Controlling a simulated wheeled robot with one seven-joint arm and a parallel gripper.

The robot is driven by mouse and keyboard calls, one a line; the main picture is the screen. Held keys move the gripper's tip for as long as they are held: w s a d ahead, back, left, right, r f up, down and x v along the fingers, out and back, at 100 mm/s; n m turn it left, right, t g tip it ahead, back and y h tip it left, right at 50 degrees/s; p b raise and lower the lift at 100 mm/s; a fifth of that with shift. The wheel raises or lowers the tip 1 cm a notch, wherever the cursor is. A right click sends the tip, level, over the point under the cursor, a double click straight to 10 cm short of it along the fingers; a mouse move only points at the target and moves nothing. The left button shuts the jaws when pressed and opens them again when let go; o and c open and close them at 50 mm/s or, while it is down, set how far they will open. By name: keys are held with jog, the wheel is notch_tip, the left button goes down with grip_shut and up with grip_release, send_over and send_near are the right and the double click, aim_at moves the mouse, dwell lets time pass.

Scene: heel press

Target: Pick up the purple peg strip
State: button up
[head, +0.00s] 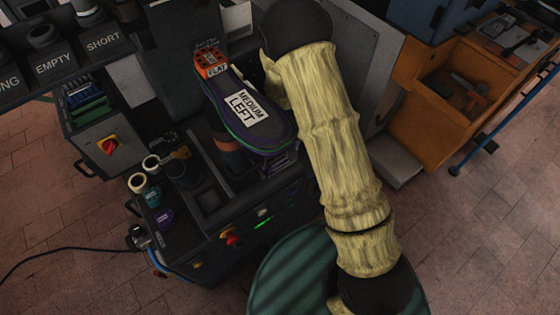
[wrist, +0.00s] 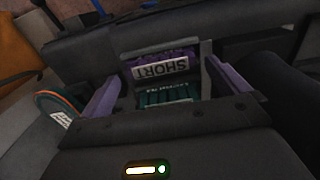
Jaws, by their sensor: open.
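The purple peg strip (wrist: 165,55) shows in the wrist view, with a pale label reading SHORT that appears upside down. A green strip (wrist: 166,97) with a partly hidden label lies just below it in the picture. My gripper (wrist: 167,68) is open, with one purple-sided finger left of the strips and one right of them. The strip appears between the fingers in the picture; I cannot tell how far it is from them, and I see no contact. In the head view my arm hides much of the right side, and I cannot make out the gripper there.
In the head view a shoe sole (head: 245,110) marked MEDIUM LEFT rests on the press. Several small cups (head: 138,183) stand at its left front. A box with green strips (head: 88,100) is at left. An orange cabinet (head: 440,105) stands at right. Brick floor shows around.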

notch_tip(320, 180, down, 2)
dwell(0.5)
jog(key=c, duration=0.7)
